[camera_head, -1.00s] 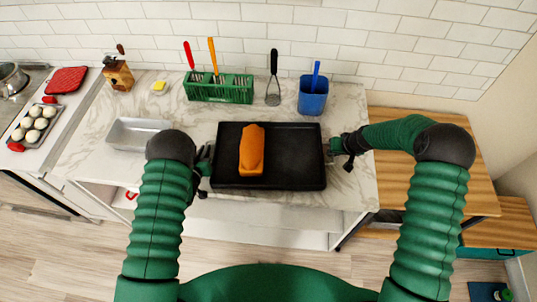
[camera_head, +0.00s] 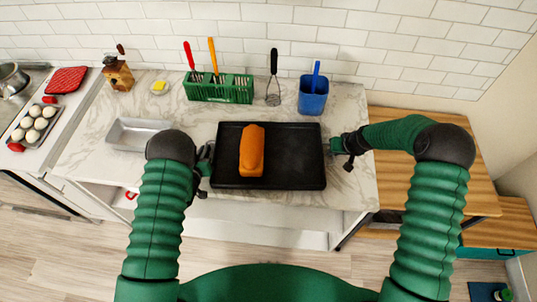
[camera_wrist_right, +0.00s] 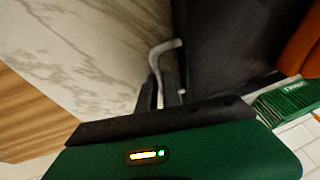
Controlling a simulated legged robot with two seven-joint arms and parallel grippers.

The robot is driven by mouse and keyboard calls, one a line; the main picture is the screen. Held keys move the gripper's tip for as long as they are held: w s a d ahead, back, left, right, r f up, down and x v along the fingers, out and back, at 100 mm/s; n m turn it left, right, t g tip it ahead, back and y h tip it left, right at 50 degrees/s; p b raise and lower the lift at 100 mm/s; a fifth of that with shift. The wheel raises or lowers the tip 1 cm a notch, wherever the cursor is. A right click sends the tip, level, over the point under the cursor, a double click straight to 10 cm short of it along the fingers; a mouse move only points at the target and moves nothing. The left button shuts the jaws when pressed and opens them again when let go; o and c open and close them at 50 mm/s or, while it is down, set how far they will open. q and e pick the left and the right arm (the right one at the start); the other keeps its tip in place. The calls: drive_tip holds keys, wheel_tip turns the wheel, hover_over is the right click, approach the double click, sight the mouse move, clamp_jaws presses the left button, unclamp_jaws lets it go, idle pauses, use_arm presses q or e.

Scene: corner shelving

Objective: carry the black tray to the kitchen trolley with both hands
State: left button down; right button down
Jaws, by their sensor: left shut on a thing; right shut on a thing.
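The black tray (camera_head: 290,160) lies on the marble counter, with an orange-brown loaf (camera_head: 252,150) on its left half. My left gripper (camera_head: 207,160) is at the tray's left edge and is shut on the tray; its fingertips are partly hidden by my arm. My right gripper (camera_head: 333,147) is at the tray's right edge, shut on it. In the right wrist view my right gripper's fingers (camera_wrist_right: 160,98) close around a grey handle (camera_wrist_right: 163,50) beside the dark tray wall (camera_wrist_right: 225,40).
A green utensil rack (camera_head: 220,90), a whisk (camera_head: 273,85) and a blue container (camera_head: 313,97) stand behind the tray. An empty metal pan (camera_head: 135,133) is at left. A wooden-topped trolley (camera_head: 395,180) stands right of the counter, its top clear apart from my arm above it.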

use_arm(q)
drive_tip(key=shift+a+r, duration=0.1)
drive_tip(key=shift+r, duration=0.05)
use_arm(e)
drive_tip(key=shift+w+d+r, duration=0.1)
drive_tip(key=shift+r, duration=0.05)
